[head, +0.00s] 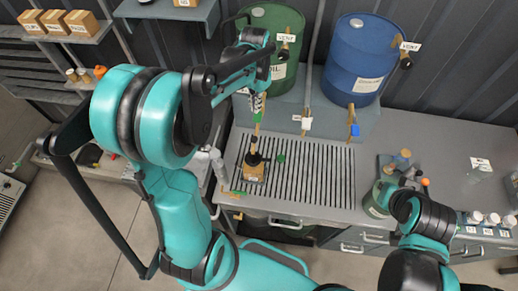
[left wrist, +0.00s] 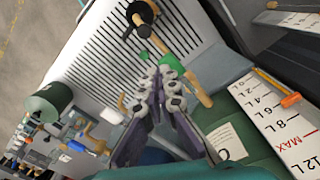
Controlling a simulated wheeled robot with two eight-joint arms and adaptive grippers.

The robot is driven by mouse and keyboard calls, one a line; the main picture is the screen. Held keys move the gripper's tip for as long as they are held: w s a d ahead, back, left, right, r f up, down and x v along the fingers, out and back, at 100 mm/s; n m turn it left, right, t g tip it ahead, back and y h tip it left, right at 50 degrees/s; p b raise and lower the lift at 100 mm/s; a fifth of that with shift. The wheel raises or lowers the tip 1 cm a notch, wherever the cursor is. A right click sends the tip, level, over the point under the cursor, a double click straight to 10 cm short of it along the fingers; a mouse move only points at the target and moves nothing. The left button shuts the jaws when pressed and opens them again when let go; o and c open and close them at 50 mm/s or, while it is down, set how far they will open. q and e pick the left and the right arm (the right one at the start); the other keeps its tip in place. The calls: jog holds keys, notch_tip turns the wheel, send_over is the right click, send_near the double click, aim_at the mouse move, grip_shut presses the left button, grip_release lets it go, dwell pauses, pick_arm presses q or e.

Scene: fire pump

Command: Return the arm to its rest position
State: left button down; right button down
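My left arm (head: 160,115) is raised and bent across the left of the head view. Its wrist end is in front of the green drum (head: 277,30). In the left wrist view my left gripper (left wrist: 159,84) has its fingertips close together, with nothing seen between them. It points over the slotted drain grille (left wrist: 185,20), apart from the bottle there. That amber bottle (head: 254,168) with a black top stands on the grille (head: 315,180). My right arm (head: 425,225) is folded at the lower right; its gripper cannot be made out.
A blue drum (head: 357,60) with a tap stands beside the green one. A green can (head: 376,200) and several small bottles (head: 475,217) are on the bench's right part. A shelf with boxes (head: 55,25) is at upper left. A level scale (left wrist: 275,115) is close to the left wrist.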

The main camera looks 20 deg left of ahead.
pick_arm(q)
jog(key=s+d+f+n+t+b, duration=0.1)
jog(key=s+d+f+t+b, duration=0.2)
jog(key=s+f+b, duration=0.4)
jog(key=s+d+f+n+t+b, duration=0.2)
jog(key=s+d+f+t+b, duration=0.2)
jog(key=s+f+b, duration=0.4)
notch_tip(320, 180, down, 8)
jog(key=b, duration=1.3)
jog(key=shift+r, duration=0.2)
dwell(1.0)
